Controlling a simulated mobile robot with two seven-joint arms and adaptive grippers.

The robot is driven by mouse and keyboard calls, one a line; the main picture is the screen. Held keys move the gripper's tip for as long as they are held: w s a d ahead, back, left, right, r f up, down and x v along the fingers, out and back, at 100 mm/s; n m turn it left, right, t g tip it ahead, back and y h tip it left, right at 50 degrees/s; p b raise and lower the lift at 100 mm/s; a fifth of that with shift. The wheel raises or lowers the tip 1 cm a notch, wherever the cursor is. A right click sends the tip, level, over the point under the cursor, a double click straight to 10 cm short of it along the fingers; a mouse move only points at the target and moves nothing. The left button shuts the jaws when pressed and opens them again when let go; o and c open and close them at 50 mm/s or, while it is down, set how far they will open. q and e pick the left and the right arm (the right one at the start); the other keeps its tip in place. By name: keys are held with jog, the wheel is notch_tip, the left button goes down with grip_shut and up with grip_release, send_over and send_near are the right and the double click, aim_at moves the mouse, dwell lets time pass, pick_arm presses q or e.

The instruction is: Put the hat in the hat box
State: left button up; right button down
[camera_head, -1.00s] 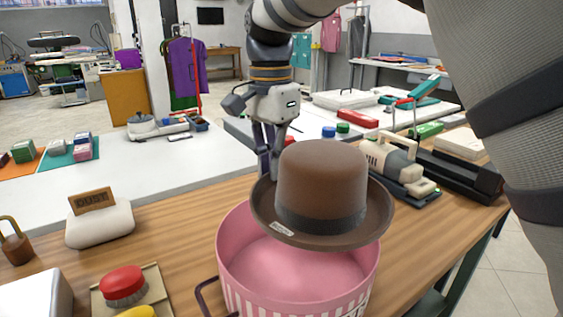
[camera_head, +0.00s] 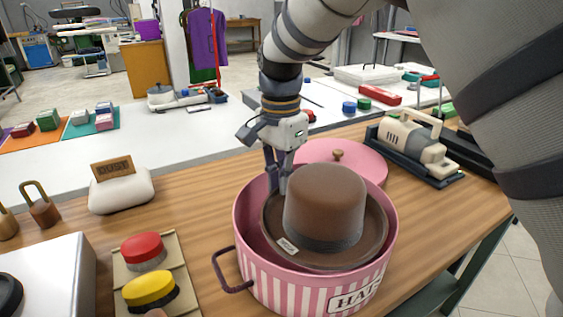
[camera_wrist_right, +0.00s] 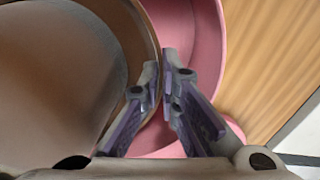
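The brown hat (camera_head: 325,200) with a dark band sits crown up inside the pink striped hat box (camera_head: 303,292), its brim below or near the rim. A small white tag shows on the brim. My right gripper (camera_head: 277,188) reaches down at the box's back left, at the brim's edge. In the right wrist view the fingers (camera_wrist_right: 160,75) are close together with the brim's edge between them, so it looks shut on the hat. Whether the hat touches the box floor is hidden. My left gripper is not in view.
The pink lid (camera_head: 357,160) with a knob lies behind the box. A beige steamer-like device (camera_head: 413,143) stands to the right. Bare wood lies between.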

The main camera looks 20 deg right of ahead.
jog(key=shift+f+b, duration=0.3)
jog(key=shift+f, duration=4)
jog(key=c, duration=1.7)
grip_release()
notch_tip(320, 180, up, 12)
jog(key=shift+w+f, duration=0.1)
